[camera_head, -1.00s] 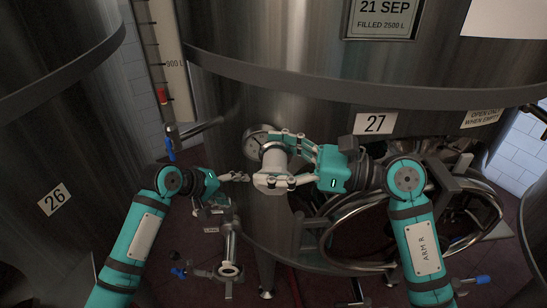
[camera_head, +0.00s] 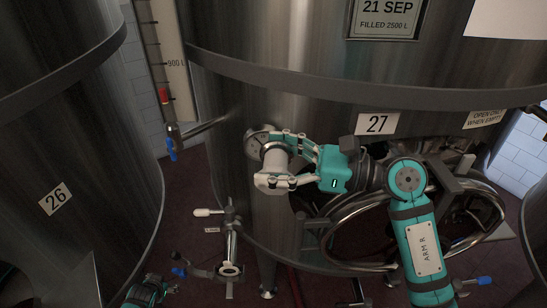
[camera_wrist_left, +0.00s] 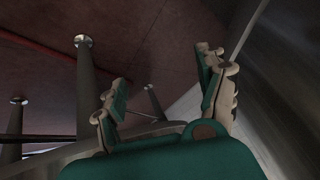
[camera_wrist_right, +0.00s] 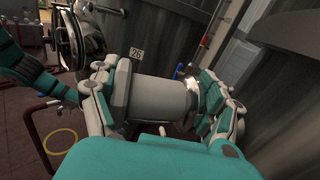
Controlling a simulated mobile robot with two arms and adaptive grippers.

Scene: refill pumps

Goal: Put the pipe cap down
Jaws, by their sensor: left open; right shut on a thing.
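My right gripper (camera_head: 270,158) is shut on a pale grey cylinder (camera_head: 274,166) in front of tank 27. In the right wrist view the cylinder (camera_wrist_right: 160,88) lies across between the fingers, with a shiny metal rim at its right end. I cannot tell whether this cylinder is the pipe cap, and no other cap is clearly visible. My left gripper (camera_head: 165,289) is low at the bottom edge of the head view, partly cut off. In the left wrist view it (camera_wrist_left: 165,70) is open and empty over the dark red floor.
Tank 27 (camera_head: 235,110) stands in the middle and tank 26 (camera_head: 70,130) at left. A pipe fitting with a valve (camera_head: 230,267) is low between them. A blue-handled tap (camera_head: 171,148) juts out above. Hoses (camera_head: 345,215) coil at right. Some floor (camera_head: 190,228) is clear.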

